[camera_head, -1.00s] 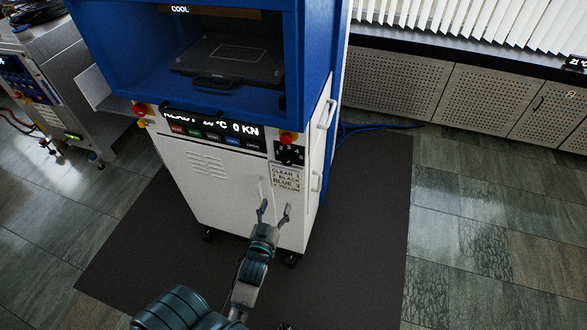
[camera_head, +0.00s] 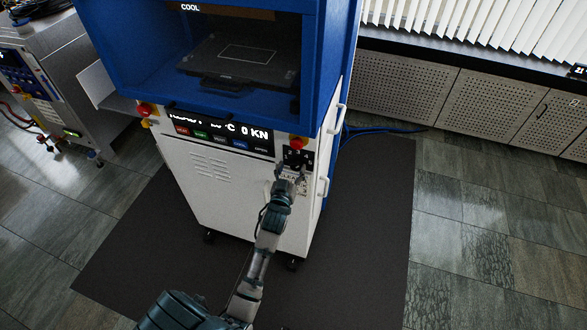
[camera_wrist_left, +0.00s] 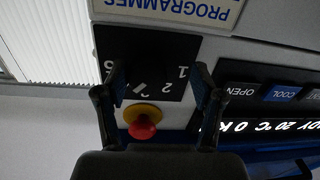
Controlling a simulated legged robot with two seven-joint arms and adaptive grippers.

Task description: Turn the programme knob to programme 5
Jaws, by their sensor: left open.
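The black programme dial plate (camera_head: 298,157) is on the press front at right, under a red button. The wrist view shows the plate (camera_wrist_left: 160,62) upside down, with white digits 1 and 2 readable and others partly covered. The dark knob barely stands out from the plate; a pale mark shows near its middle, but I cannot tell its setting. My left gripper (camera_head: 291,170) is open just below and in front of the plate. In the wrist view its two fingers (camera_wrist_left: 159,75) stand apart on either side of the plate's middle, with nothing gripped. My right gripper is not in view.
The red button with yellow collar (camera_wrist_left: 142,128) is close to the fingers. The row of coloured keys (camera_head: 218,139) lies left of the plate. The programmes label (camera_wrist_left: 165,12) is below the dial. The press door handle (camera_head: 340,120) is to the right.

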